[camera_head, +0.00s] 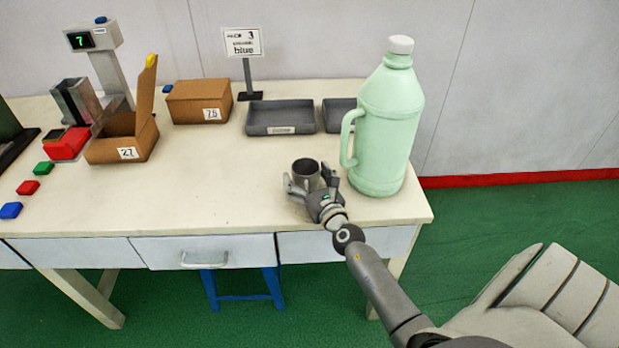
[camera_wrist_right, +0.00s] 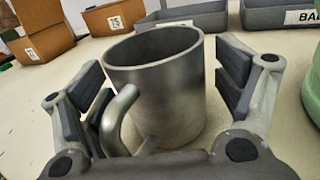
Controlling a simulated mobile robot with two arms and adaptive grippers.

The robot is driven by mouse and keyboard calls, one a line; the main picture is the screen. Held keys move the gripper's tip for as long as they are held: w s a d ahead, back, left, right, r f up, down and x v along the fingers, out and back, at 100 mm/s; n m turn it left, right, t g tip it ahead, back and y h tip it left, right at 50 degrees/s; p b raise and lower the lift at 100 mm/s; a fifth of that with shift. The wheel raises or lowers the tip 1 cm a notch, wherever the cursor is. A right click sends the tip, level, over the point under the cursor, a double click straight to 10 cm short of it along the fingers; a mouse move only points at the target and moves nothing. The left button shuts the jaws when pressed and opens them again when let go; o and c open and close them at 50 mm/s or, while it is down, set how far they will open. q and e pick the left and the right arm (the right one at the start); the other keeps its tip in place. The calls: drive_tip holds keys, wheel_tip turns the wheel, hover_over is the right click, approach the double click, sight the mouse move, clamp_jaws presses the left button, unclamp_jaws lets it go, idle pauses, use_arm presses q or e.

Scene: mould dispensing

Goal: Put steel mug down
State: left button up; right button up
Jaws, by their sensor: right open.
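The steel mug (camera_head: 306,172) stands upright on the white table, left of the large green jug. In the right wrist view the mug (camera_wrist_right: 160,85) is grey, its handle facing my gripper and its mouth up. My right gripper (camera_head: 312,184) is open, with one finger on each side of the mug. In the wrist view a gap shows between the mug and the right finger; the left finger is close to the mug and handle, and I cannot tell whether it touches. My left gripper is not in view.
The green jug (camera_head: 390,125) stands close on the right, near the table's right edge. Grey trays (camera_head: 281,118) and cardboard boxes (camera_head: 199,101) stand at the back. Coloured blocks (camera_head: 28,187) lie at the left. The table (camera_head: 215,190) left of the mug is clear.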

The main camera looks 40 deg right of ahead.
drive_tip(key=shift+r, duration=0.3)
drive_tip(key=s, duration=0.3)
drive_tip(key=s+a, duration=0.1)
drive_tip(key=s, duration=0.3)
drive_tip(key=s+a, duration=0.1)
drive_tip(key=s, duration=0.2)
drive_tip(key=shift+s+f+b, duration=0.25)
drive_tip(key=shift+s+b, duration=0.05)
drive_tip(key=shift+s+r, duration=0.1)
drive_tip(key=shift+s, duration=0.55)
